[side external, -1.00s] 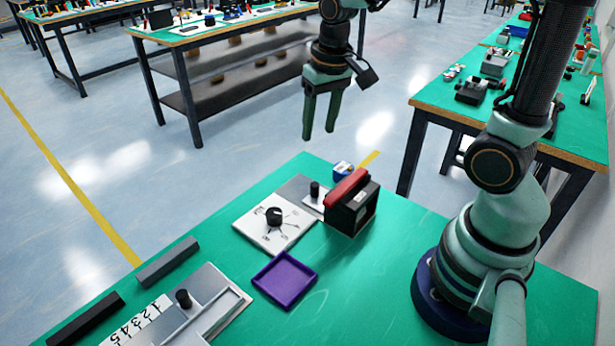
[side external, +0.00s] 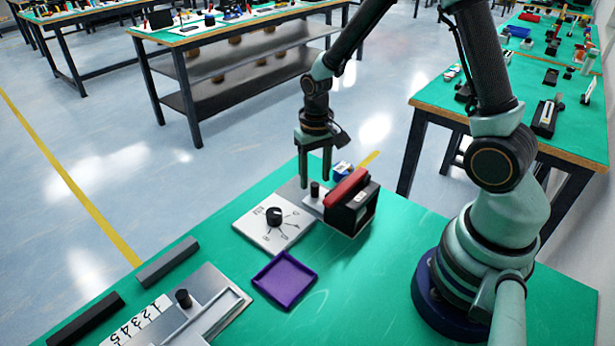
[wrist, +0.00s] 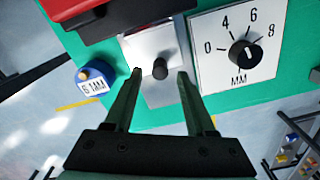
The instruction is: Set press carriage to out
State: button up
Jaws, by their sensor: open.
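The press (side external: 352,212) is a black box with a red top bar (side external: 345,188). A short black peg (side external: 315,189) stands upright on a grey metal plate (side external: 290,190) beside it; this looks like the press carriage handle. My gripper (side external: 315,181) points down above the plate, fingers apart and empty. In the wrist view the peg (wrist: 160,68) appears between the two fingertips (wrist: 160,76), with gaps on both sides. I cannot tell how far the tips are above the plate. The press also shows at the wrist view's top (wrist: 120,17).
A white dial panel (side external: 255,235) with a black knob (side external: 274,215) adjoins the plate. A purple tray (side external: 285,280) and a numbered slide (side external: 215,300) are nearer. Green table is clear at right.

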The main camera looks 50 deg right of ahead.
aim_at(315, 184)
jog(key=shift+f, duration=1.55)
grip_shut()
